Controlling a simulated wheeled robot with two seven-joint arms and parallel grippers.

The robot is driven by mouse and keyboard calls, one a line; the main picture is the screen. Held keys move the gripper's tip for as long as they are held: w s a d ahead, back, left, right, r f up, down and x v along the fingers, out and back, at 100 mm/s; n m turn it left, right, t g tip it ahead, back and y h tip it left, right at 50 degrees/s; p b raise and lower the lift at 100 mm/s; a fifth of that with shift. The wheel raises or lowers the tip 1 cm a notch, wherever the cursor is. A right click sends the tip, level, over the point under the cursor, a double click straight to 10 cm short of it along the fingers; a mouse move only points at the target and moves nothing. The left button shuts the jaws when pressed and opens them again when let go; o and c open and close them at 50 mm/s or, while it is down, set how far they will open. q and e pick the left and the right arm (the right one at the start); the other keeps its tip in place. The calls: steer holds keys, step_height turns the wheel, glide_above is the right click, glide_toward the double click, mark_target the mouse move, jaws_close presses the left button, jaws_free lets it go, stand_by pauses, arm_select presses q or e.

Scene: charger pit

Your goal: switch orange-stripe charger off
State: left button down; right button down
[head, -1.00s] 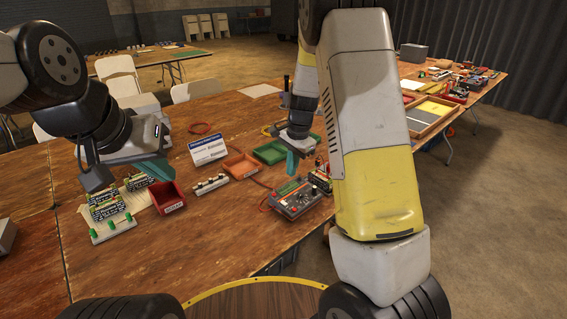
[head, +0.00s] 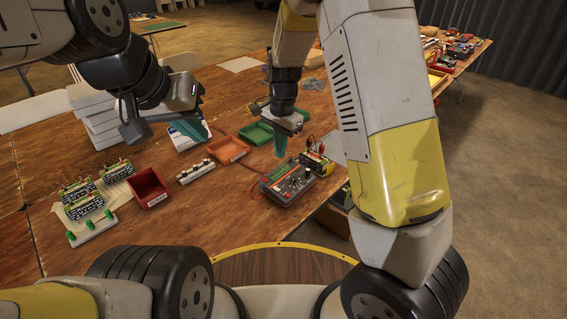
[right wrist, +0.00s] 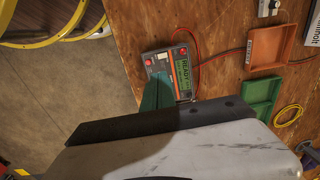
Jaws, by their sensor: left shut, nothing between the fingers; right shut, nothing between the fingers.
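The orange-stripe charger (head: 288,182) is a dark grey box with an orange edge, lying on the table near its front right edge. In the right wrist view the charger (right wrist: 183,73) shows an orange stripe, red knobs and a lit green screen that seems to read READY. My right gripper (head: 281,146) is shut and empty, its teal fingertips pointing down just above the charger's far side. In the right wrist view its teal fingers (right wrist: 157,96) hide part of the charger; contact cannot be told. My left gripper (head: 198,130) is shut and empty, near the white card.
A battery with clipped leads (head: 317,163) stands right behind the charger. A red cable loops left of the charger.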

mark_target(278, 189)
steer(key=f, duration=1.4)
steer(key=shift+w+a, duration=0.3)
steer(key=shift+a, duration=0.05)
